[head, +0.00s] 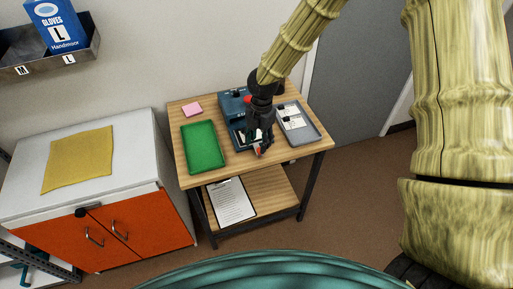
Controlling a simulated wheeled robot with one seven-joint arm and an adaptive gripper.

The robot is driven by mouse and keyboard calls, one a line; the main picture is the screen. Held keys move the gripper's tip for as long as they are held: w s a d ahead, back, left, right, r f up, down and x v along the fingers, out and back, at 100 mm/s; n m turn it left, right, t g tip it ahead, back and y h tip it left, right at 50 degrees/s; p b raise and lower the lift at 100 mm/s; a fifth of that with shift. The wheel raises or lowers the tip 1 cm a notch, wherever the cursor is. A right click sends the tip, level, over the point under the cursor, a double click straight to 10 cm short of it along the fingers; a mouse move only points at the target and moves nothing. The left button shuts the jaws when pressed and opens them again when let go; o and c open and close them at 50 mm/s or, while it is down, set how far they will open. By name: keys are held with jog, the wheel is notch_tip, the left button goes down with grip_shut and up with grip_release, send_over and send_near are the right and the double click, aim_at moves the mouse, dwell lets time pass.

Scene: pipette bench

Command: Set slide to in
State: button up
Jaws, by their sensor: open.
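A blue device (229,101) stands at the back middle of the small wooden table (189,172). A dark red-and-black part shows on its top. My gripper (257,151) is open, points down and sits over the front right of the device, covering much of it. Small white and red parts show around the fingertips; I cannot tell whether the fingers touch them. The slide cannot be made out clearly, and its position cannot be read from this view.
A green tray (200,148) lies left of the device and a grey tray (306,132) with white cards lies right. A pink pad (192,109) is at the back left. A clipboard (231,203) lies on the lower shelf. A white-topped orange cabinet (140,227) stands left.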

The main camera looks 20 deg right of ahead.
notch_tip(320, 180, up, 4)
jog(key=w+d+n, duration=0.2)
jog(key=shift+h, duration=0.4)
jog(key=shift+w+a+f+p, duration=0.15)
jog(key=shift+f+p, duration=0.65)
jog(key=shift+f, duration=1.95)
jog(key=shift+w+a+f+p, duration=0.1)
jog(key=shift+f+p, duration=0.65)
jog(key=shift+f, duration=2)
grip_shut()
